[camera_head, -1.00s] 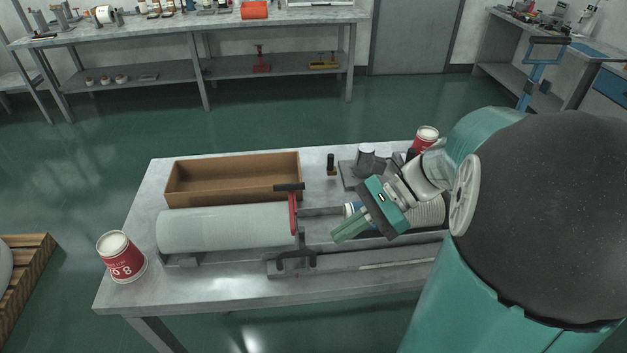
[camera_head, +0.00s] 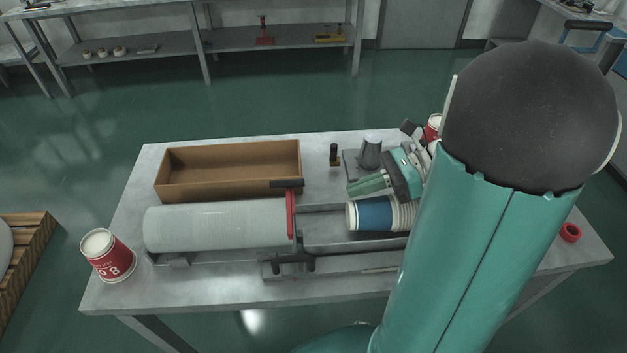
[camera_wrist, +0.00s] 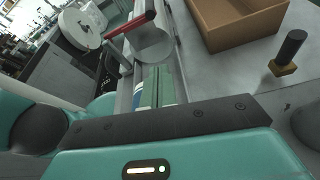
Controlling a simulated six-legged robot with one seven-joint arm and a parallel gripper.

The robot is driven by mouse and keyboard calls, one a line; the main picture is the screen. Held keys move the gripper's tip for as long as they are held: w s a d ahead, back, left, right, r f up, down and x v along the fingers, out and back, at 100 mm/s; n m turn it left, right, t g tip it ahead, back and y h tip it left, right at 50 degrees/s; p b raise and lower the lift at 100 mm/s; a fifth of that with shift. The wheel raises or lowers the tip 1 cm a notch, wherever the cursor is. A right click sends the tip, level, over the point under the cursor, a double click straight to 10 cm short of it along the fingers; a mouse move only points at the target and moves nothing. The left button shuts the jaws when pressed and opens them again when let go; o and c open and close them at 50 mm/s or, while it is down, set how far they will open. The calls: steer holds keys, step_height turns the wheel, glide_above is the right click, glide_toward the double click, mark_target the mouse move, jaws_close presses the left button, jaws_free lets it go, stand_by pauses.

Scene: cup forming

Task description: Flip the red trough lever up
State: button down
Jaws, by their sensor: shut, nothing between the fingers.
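The red trough lever (camera_head: 291,214) stands upright at the right end of the white cylinder (camera_head: 217,226), with a black grip on top. In the wrist view the red lever (camera_wrist: 131,25) shows at the upper left, beyond my fingers. My gripper (camera_head: 352,188) is shut and empty, to the right of the lever and apart from it, above the trough (camera_head: 325,222). Its green fingers (camera_wrist: 158,88) point toward the lever side. A stack of cups with a blue end (camera_head: 375,215) lies in the trough, just below my gripper. My arm hides the stack's right end.
An open brown box (camera_head: 228,172) stands behind the cylinder. A small black-handled post (camera_head: 334,155) and a grey fixture (camera_head: 369,152) stand behind my gripper. A red-and-white can (camera_head: 107,256) is at the table's left, and a red ring (camera_head: 570,232) at the right.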

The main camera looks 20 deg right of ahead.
mark_target(288, 206)
steer(key=shift+s, duration=0.2)
steer(key=shift+w+d, duration=0.1)
steer(key=shift+w, duration=0.15)
steer(key=shift+s, duration=0.25)
steer(key=x, duration=0.9)
steer(key=shift+w+a+f, duration=0.1)
steer(key=shift+a, duration=0.2)
steer(key=r, duration=0.3)
steer(key=shift+w+a, duration=0.1)
steer(key=shift+w, duration=0.25)
steer(key=shift+w+r, duration=0.15)
steer(key=shift+r, duration=0.25)
steer(key=shift+w, duration=0.1)
